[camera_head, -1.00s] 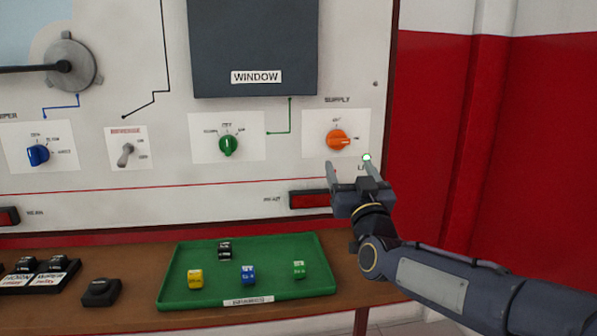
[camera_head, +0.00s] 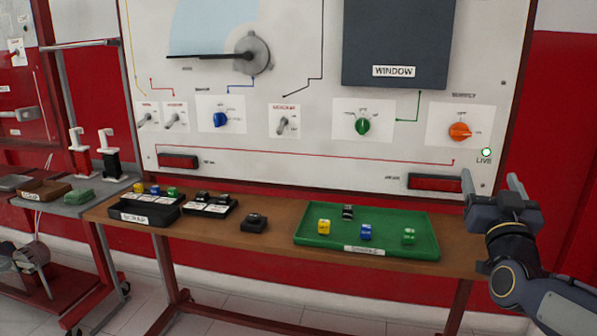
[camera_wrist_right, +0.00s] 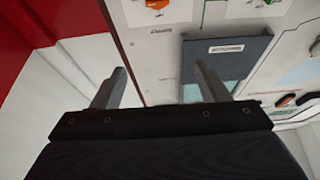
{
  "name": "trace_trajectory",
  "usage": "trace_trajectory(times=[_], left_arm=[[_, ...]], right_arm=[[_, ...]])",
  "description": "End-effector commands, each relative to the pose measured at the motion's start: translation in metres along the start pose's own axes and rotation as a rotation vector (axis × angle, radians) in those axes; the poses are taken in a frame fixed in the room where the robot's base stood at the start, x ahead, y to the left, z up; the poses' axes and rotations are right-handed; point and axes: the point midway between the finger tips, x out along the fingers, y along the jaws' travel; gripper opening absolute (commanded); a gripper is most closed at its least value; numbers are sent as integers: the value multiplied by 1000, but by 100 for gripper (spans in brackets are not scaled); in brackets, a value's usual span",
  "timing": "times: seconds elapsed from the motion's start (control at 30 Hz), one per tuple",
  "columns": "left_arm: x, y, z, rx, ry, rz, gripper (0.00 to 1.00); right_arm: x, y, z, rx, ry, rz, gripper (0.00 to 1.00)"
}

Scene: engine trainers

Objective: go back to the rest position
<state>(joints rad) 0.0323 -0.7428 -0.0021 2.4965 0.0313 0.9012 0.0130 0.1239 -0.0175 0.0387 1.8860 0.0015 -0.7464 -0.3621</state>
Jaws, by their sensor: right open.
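My right gripper (camera_head: 492,190) is at the right of the head view, in front of the board's lower right corner, with its fingers apart and nothing between them. In the right wrist view the two fingers (camera_wrist_right: 160,90) also stand apart and empty. The orange supply knob (camera_head: 460,130) and the lit green LIVE lamp (camera_head: 486,152) are on the board (camera_head: 300,170), above and left of the gripper and apart from it. My left gripper does not show.
A green tray (camera_head: 425,248) with a yellow, a blue, a green and a black block lies on the brown table (camera_head: 275,255), left of my right gripper. A black block (camera_head: 254,223) and black holders stand further left. Another bench (camera_head: 75,208) is at far left.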

Motion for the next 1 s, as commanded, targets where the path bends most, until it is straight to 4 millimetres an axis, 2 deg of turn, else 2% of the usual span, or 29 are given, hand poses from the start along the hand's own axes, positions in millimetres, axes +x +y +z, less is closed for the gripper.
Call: trace_trajectory(times=[0.37,0.57,0.67,0.77,0.87,1.0], left_arm=[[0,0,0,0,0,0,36],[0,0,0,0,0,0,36],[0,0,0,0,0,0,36],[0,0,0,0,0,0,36],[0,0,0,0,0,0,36],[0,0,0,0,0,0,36]], right_arm=[[-27,-11,18,45,-161,-62,68],[-60,-21,38,89,-326,-117,68],[-88,-28,53,120,-445,-152,68],[-126,-37,70,156,-589,-191,68],[-176,-46,90,197,-765,-230,68],[-255,-57,116,249,-1020,-275,68]])
